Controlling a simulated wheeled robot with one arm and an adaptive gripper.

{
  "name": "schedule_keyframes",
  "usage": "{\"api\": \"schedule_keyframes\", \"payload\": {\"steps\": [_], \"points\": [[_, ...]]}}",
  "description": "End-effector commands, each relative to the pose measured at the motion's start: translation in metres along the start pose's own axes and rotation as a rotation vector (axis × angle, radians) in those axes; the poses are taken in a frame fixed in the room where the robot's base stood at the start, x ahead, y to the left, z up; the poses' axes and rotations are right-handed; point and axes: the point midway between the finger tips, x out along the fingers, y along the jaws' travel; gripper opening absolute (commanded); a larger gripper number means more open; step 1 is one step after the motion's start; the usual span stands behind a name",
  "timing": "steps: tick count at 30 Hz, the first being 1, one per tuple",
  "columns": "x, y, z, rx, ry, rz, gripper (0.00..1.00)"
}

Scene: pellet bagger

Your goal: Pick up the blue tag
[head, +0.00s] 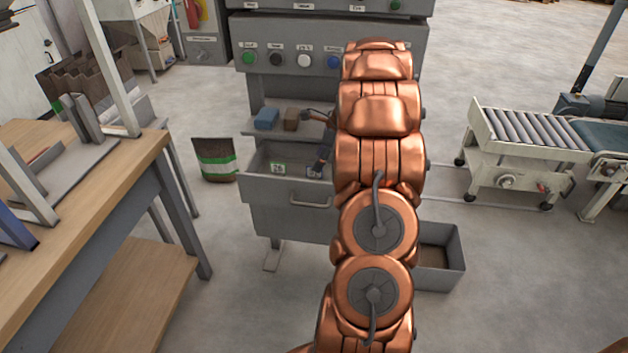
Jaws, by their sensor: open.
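A small dark blue tag with a pale mark (315,172) lies in the open grey drawer (262,190), toward its front. My gripper (312,142) is over the drawer, mostly hidden behind my copper arm. Its dark fingers show left of the arm, spread apart. The lower fingertip is close to the blue tag; I cannot tell whether they touch. Nothing shows between the fingers. A green tag with white marking (277,168) lies in the drawer to the left.
A blue block (266,118) and a brown block (291,119) sit on the shelf above the drawer. A button panel (290,55) rises behind. A wooden bench (110,200) stands left, a roller conveyor (525,135) right. A grey bin (440,258) is on the floor.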

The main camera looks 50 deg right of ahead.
Motion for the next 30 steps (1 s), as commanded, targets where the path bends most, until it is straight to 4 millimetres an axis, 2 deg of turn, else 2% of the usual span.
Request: {"api": "schedule_keyframes", "payload": {"steps": [8,18,25,26,30], "points": [[0.021,0.004,0.000,0.000,0.001,0.003,0.62],[0.062,0.009,0.001,-0.002,0.001,0.002,0.62],[0.064,0.008,0.001,-0.002,0.001,0.000,0.62],[0.064,0.008,0.001,-0.002,0.001,0.000,0.61],[0.064,0.008,0.001,-0.002,0.001,0.000,0.47]]}}
